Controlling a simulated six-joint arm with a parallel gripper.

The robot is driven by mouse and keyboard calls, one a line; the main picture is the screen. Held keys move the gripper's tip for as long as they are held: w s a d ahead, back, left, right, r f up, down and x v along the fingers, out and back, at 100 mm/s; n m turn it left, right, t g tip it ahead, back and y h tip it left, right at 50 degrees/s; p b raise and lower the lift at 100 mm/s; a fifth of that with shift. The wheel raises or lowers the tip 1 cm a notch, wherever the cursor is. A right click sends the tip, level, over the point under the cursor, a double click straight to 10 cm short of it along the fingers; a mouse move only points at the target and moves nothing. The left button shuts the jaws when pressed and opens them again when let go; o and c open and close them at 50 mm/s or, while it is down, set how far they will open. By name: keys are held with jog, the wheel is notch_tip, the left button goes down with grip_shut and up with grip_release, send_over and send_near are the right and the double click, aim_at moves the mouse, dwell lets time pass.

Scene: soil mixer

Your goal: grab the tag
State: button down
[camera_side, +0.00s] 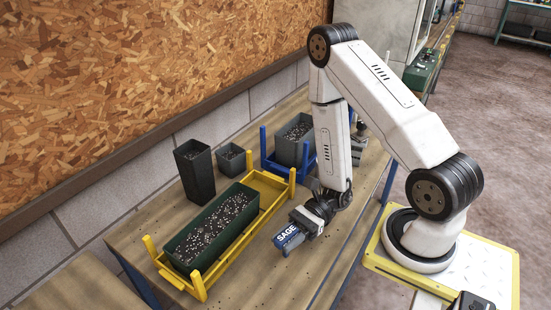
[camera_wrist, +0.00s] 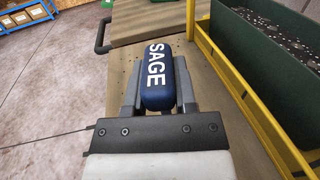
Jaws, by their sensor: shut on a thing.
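The tag is a dark blue block with white lettering "SAGE" (camera_side: 287,238). In the side view it sits at the end of my gripper (camera_side: 300,226), low over the wooden bench, to the right of the yellow frame. In the wrist view the tag (camera_wrist: 157,78) stands between the two grey fingers of my gripper (camera_wrist: 158,95), which are shut on its sides. The lettering faces the wrist camera. I cannot tell whether the tag touches the bench.
A dark green planter (camera_side: 213,229) of speckled soil stands in a yellow frame (camera_side: 198,285). The bench front (camera_side: 262,283) is clear.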

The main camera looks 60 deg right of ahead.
jog(key=shift+r, duration=3.85)
jog(key=shift+w, duration=0.15)
